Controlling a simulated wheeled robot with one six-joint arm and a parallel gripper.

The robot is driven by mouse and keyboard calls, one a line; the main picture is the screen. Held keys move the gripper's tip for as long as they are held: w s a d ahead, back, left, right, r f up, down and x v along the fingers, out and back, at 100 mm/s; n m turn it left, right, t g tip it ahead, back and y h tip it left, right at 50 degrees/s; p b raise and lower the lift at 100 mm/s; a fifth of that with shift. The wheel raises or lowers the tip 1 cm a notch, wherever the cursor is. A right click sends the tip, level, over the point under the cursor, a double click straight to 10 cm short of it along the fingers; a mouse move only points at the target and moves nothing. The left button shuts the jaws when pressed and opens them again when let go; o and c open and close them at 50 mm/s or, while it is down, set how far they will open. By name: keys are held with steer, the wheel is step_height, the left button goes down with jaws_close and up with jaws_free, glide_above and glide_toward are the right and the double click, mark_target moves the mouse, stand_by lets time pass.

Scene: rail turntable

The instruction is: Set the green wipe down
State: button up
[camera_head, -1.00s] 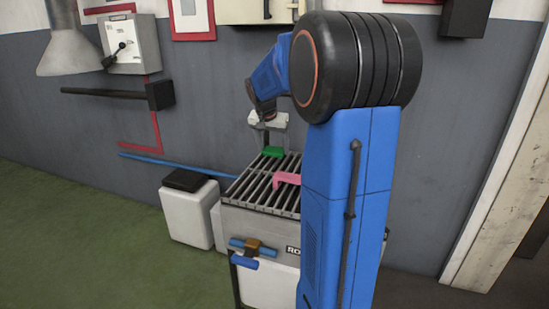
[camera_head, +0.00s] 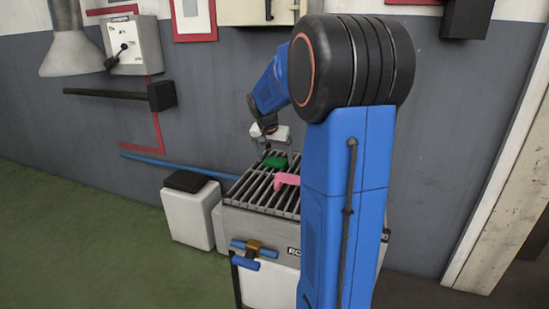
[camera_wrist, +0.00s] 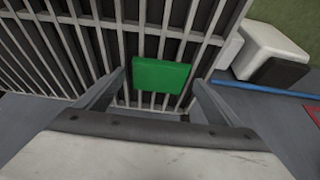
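The green wipe (camera_head: 275,162) is at the far end of the slatted top (camera_head: 262,192) of a grey bench. In the wrist view the wipe (camera_wrist: 161,75) appears as a flat green rectangle over the slats, between my two fingers. My gripper (camera_wrist: 160,78) is open, with a finger on each side of the wipe and a narrow gap showing beside it. In the head view my gripper (camera_head: 267,147) is just above the wipe, its fingers hard to make out.
A pink angled piece (camera_head: 286,180) lies on the slats nearer the front. A white bin with a black lid (camera_head: 190,210) stands left of the bench. A blue rail (camera_head: 178,166) runs behind it. The grey wall is close behind.

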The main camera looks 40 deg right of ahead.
steer(key=v, duration=1.2)
steer(key=s+a+n, duration=0.3)
steer(key=s+a, duration=0.3)
steer(key=a, duration=0.3)
steer(key=s+a+f+n+y, duration=0.1)
steer(key=s+a+f+n, duration=0.2)
steer(key=s+a, duration=0.3)
steer(key=s+a+f+n+t+y, duration=0.1)
steer(key=s+a+f+n, duration=0.2)
steer(key=s, duration=0.6)
steer(key=s+a+f+n+t+y, duration=0.1)
steer(key=s+a+f+n+y, duration=0.1)
steer(key=s+a+f, duration=0.4)
steer(key=s+a+n, duration=0.1)
steer(key=a, duration=0.2)
steer(key=shift+s+f, duration=0.3)
